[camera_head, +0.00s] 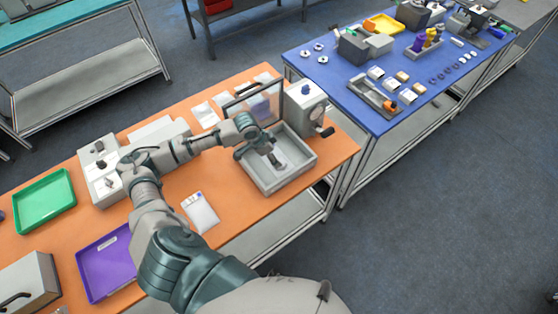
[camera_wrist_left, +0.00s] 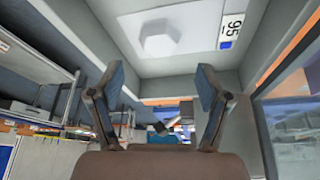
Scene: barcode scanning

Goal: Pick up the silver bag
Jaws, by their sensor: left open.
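A pale silver-white bag (camera_wrist_left: 190,32) with a raised hexagonal bump lies flat in a grey open box, and its printed label reads 95 beside a blue mark. In the head view the bag (camera_head: 281,153) is small and partly hidden by my left gripper (camera_head: 272,160), which reaches down inside the box (camera_head: 296,176). In the left wrist view my left gripper (camera_wrist_left: 158,85) is open, with its two fingers apart and nothing between them. The bag is beyond the fingertips, toward the top of that view. My right gripper is not in view.
A clear framed panel (camera_head: 253,101) and a white device with a dark handle (camera_head: 306,107) stand behind the box. Another pale bag (camera_head: 201,212) lies on the orange table (camera_head: 237,213). Purple (camera_head: 105,262) and green (camera_head: 44,201) trays are to the left.

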